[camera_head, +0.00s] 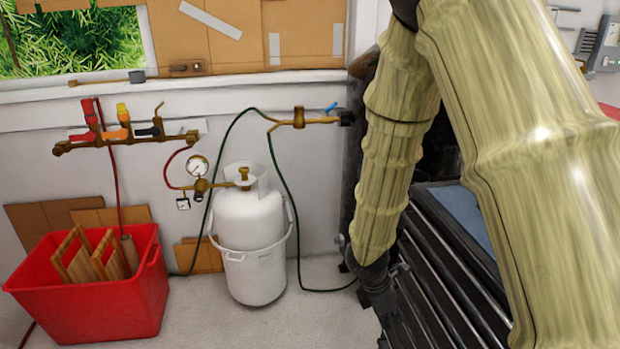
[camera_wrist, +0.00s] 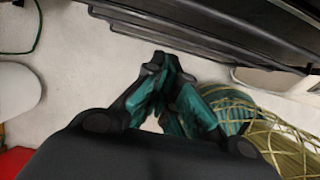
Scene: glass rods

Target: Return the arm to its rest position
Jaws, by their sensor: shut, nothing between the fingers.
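My arm, in a pale yellow sleeve, hangs down from the top right of the head view. My gripper (camera_head: 380,294) points down at the front left edge of the black drawer cabinet (camera_head: 455,282), with its tips hard to make out there. In the wrist view the two teal and black fingers of my gripper (camera_wrist: 168,62) meet at their tips, shut and empty. The cabinet's drawer fronts (camera_wrist: 205,35) cross the top of the wrist view, close to the fingertips. I cannot tell whether they touch.
A white gas cylinder (camera_head: 252,235) stands on the floor left of my gripper. A red crate (camera_head: 95,300) with wooden pieces is farther left. A green hose (camera_head: 325,290) runs along the floor to the cabinet side. Valves and a gauge (camera_head: 198,166) line the wall.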

